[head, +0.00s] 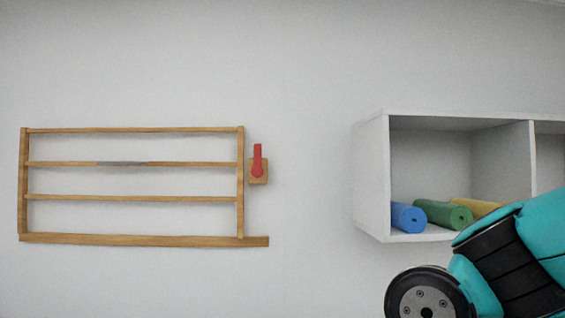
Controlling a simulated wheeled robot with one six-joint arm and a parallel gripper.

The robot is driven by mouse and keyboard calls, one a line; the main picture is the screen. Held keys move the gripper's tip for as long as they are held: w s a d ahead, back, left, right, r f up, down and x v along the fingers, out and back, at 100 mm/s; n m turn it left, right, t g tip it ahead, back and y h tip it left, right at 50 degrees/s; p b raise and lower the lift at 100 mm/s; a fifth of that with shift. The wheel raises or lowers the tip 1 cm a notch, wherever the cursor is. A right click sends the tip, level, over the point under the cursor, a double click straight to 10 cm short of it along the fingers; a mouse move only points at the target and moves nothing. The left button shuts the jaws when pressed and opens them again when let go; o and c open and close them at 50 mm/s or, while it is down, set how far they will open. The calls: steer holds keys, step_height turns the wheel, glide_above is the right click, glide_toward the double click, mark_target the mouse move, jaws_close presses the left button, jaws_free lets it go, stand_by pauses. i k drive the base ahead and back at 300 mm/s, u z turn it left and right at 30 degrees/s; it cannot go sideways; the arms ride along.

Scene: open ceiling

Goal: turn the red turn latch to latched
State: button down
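The red turn latch (258,161) is on a small wooden block (259,180) on the wall, just right of the wooden rack's right post. Its red handle points straight up from a rounded pivot at its lower end. The wooden rack (130,240) is a frame with several horizontal bars, one with a grey section in its middle. My gripper is not in the head view. Only teal and black links of my arm show at the lower right, well away from the latch.
A white wall shelf (371,180) is at the right, with a blue roll (407,217), a green roll (440,213) and a yellow roll (478,208) in its left compartment. My arm partly covers the shelf's lower right.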

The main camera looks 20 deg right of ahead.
mark_target(257, 171)
steer(key=k, duration=0.6)
steer(key=u, duration=1.05)
steer(key=i, duration=1.2)
steer(key=z, duration=0.2)
